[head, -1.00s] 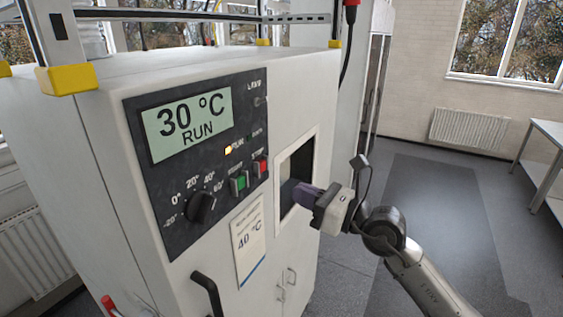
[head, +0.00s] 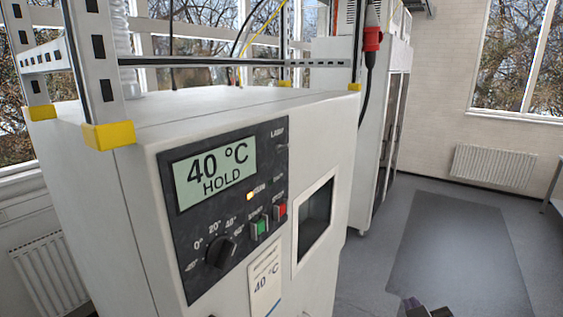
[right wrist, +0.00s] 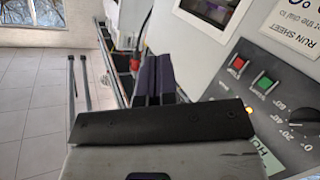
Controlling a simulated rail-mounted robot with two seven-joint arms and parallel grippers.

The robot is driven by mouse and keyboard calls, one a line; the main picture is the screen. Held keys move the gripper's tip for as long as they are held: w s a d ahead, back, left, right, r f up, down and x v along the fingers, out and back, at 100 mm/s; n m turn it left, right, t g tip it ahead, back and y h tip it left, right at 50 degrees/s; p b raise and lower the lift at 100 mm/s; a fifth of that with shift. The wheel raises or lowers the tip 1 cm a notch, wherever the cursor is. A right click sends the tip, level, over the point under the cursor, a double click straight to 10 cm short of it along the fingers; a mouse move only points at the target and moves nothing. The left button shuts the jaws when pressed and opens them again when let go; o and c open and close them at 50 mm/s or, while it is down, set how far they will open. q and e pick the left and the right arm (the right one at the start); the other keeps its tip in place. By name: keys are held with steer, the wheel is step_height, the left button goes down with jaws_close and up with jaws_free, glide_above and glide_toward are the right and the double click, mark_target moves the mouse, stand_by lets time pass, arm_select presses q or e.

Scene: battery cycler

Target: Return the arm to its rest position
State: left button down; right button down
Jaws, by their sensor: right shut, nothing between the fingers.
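My right gripper (head: 428,309) shows only in part at the bottom edge of the head view, below and right of the chamber cabinet, clear of it. In the right wrist view its two dark fingers (right wrist: 153,75) lie together, shut and empty. The white chamber cabinet (head: 323,155) has a black control panel (head: 240,200) with a display (head: 216,176) reading "40 °C HOLD". A black dial (head: 221,252), a green button (head: 260,227) and a red button (head: 281,210) sit below the display. My left gripper is not in view.
A label sheet (head: 265,283) reads "40 °C". A metal frame with yellow feet (head: 109,135) stands on the cabinet top. Open floor with a dark mat (head: 460,250) lies to the right.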

steer(key=s+f+g+y+p, duration=0.1)
steer(key=s+f+g+p, duration=0.2)
steer(key=s+f, duration=1.1)
steer(key=s+a+f+m+g+y+p, duration=0.1)
steer(key=s+f+g+p, duration=0.2)
steer(key=s+f+g, duration=0.5)
steer(key=s+f, duration=0.7)
steer(key=s, duration=0.2)
steer(key=shift+a+g+y, duration=0.15)
steer(key=shift+g+y, duration=0.15)
steer(key=shift+y, duration=0.1)
